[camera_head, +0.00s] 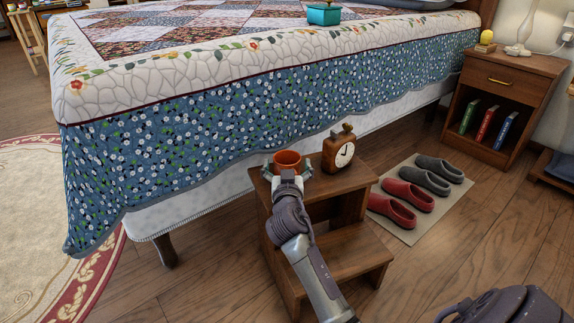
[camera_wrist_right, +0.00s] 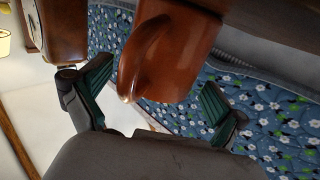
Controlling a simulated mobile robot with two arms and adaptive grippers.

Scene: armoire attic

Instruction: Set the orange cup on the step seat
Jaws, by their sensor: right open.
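The orange cup (camera_head: 288,158) is upright at the left of the top of the wooden step seat (camera_head: 322,187), near the bed edge. Its base is hidden in the head view, so contact with the top cannot be told. My right gripper (camera_head: 287,171) is at the cup, with one finger on each side. In the right wrist view, the cup (camera_wrist_right: 178,45) and its handle lie between the spread fingers of my right gripper (camera_wrist_right: 155,80). Gaps show beside the fingers, and the gripper is open.
A wooden clock (camera_head: 339,150) stands on the step seat just right of the cup. The quilted bed (camera_head: 250,110) is close behind. Red slippers (camera_head: 408,196) and grey slippers lie on a mat to the right. A nightstand (camera_head: 505,92) stands farther right.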

